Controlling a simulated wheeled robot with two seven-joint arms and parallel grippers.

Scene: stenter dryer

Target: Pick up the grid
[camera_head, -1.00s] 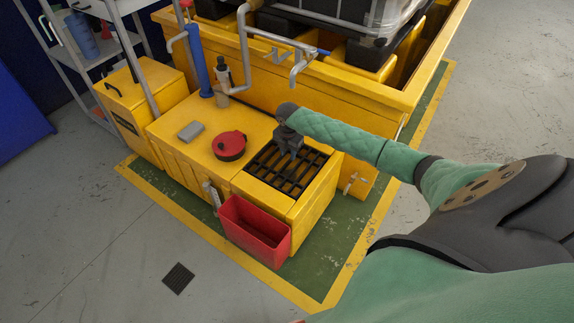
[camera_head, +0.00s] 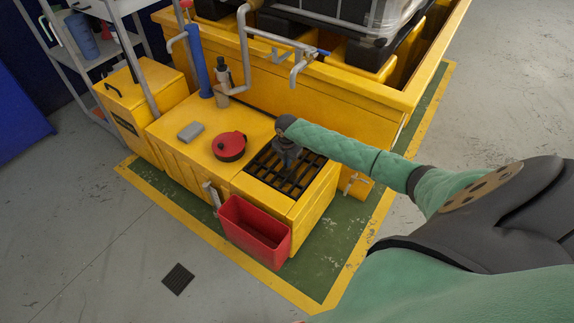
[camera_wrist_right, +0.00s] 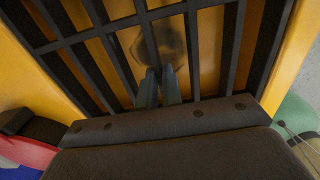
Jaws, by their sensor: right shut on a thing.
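The grid (camera_head: 312,163) is a black slatted grate lying over the opening in the top of the yellow cabinet. My right gripper (camera_head: 288,160) points down onto it from above. In the right wrist view the two fingers (camera_wrist_right: 158,90) are close together on a bar near the middle of the grid (camera_wrist_right: 185,8), so the gripper is shut on the grid. A round dark shape shows below the bars beyond the fingertips; I cannot tell what it is. My left gripper is not in view.
On the yellow cabinet (camera_head: 175,165) stand a red round lid-like can (camera_head: 229,146), a grey block (camera_head: 191,131) and a bottle (camera_head: 221,80). A red bin (camera_head: 254,228) hangs in front. Pipes (camera_head: 270,38) rise behind the cabinet. A dark floor grate (camera_head: 178,279) lies at lower left.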

